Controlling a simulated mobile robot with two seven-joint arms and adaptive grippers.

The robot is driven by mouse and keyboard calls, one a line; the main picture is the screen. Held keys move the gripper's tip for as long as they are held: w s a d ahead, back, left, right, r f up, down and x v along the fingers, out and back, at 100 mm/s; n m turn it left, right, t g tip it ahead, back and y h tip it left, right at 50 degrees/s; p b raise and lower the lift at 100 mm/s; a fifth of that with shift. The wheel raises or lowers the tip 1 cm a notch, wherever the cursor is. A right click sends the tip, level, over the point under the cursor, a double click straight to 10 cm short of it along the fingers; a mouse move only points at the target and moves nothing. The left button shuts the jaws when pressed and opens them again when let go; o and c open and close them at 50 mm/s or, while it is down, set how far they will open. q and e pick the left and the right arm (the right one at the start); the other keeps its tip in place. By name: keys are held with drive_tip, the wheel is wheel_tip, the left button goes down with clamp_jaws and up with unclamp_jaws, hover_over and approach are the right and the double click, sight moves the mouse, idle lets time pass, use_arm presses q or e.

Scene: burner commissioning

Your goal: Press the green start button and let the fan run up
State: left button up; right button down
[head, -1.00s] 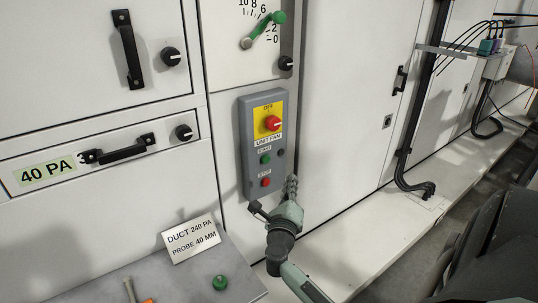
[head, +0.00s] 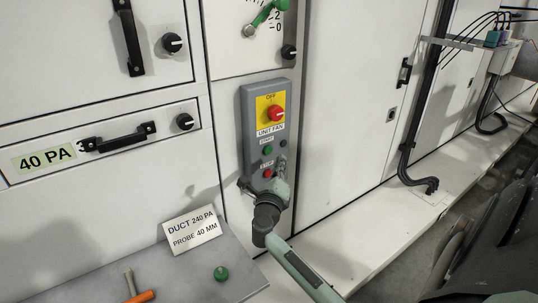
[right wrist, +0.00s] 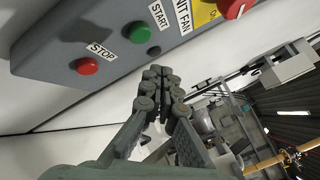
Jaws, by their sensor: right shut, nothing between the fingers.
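The grey unit fan control box (head: 252,120) is fixed to the white cabinet front. It carries a red rotary switch (head: 277,113) on a yellow plate, a green start button (head: 268,151) and a red stop button (head: 267,174). The green start button also shows in the right wrist view (right wrist: 134,32), with the red stop button (right wrist: 86,66) to its left. My right gripper (head: 283,155) is shut and empty, in front of the box's lower right edge. In the right wrist view its fingertips (right wrist: 157,73) are below and right of the start button, apart from it. My left gripper is out of view.
A grey ledge (head: 165,278) at lower left holds a label card (head: 192,231), a green knob (head: 221,273) and an orange-handled tool (head: 139,296). Drawer handles (head: 118,138) project on the left. Black cables (head: 405,165) run down the wall at right.

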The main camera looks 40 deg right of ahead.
sight(268, 150)
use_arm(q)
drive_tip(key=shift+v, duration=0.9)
use_arm(e)
drive_tip(key=shift+w+d, duration=0.2)
drive_tip(key=shift+w, duration=1.25)
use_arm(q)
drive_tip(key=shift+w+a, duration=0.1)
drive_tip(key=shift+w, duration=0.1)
use_arm(e)
drive_tip(key=shift+w, duration=0.1)
drive_tip(key=shift+w, duration=0.3)
use_arm(q)
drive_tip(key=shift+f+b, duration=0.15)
drive_tip(key=shift+b, duration=0.2)
use_arm(e)
drive_tip(key=shift+w+d, duration=0.1)
drive_tip(key=shift+w, duration=0.35)
drive_tip(key=shift+s+r, duration=0.1)
drive_tip(key=shift+s, duration=0.1)
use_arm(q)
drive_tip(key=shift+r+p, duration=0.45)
use_arm(e)
drive_tip(key=shift+s, duration=0.65)
